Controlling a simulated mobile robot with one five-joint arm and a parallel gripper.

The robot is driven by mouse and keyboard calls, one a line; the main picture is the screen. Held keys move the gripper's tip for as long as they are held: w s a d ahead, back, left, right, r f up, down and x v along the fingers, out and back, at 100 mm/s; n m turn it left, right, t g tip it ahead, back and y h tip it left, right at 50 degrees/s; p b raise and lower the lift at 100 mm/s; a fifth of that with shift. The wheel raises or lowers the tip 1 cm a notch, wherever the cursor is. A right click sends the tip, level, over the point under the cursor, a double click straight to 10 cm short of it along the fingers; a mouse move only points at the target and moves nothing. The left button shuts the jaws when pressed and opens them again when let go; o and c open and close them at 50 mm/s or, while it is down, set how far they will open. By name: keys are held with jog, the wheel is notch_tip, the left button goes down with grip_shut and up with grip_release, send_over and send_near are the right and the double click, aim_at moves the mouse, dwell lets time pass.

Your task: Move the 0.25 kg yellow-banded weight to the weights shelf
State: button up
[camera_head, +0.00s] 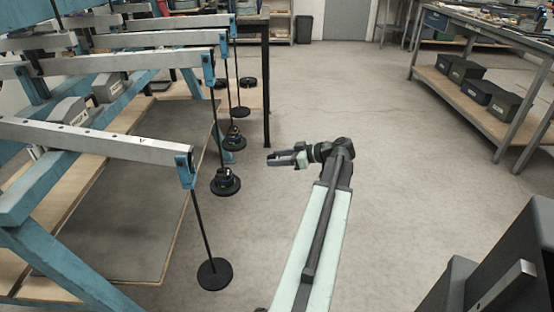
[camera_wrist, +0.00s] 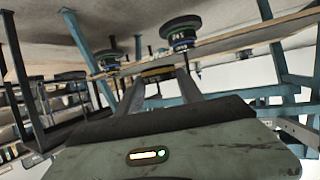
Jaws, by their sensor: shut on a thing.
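My gripper (camera_head: 286,159) is held out over the open floor, to the right of the lever frames. In the wrist view my gripper (camera_wrist: 160,84) is shut on a small dark weight with a yellowish band (camera_wrist: 158,73) between its fingertips. The fingers hide part of it, and in the head view it is too small to make out clearly. A black-legged rack (camera_head: 266,95) with dark discs (camera_head: 248,82) low down stands beyond the frames; whether it is the weights shelf I cannot tell.
Lever arms (camera_head: 95,137) on blue frames fill the left. A bare hanger (camera_head: 214,273) hangs in front; a loaded hanger (camera_head: 225,183) and others hang behind it, left of my gripper. A bench (camera_head: 480,105) with dark boxes stands right. The middle floor (camera_head: 340,90) is clear.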

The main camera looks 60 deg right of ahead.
jog(key=s+d, duration=0.2)
jog(key=s, duration=0.1)
jog(key=s+d, duration=0.1)
jog(key=shift+s, duration=0.4)
dwell(0.4)
jog(key=shift+r, duration=0.1)
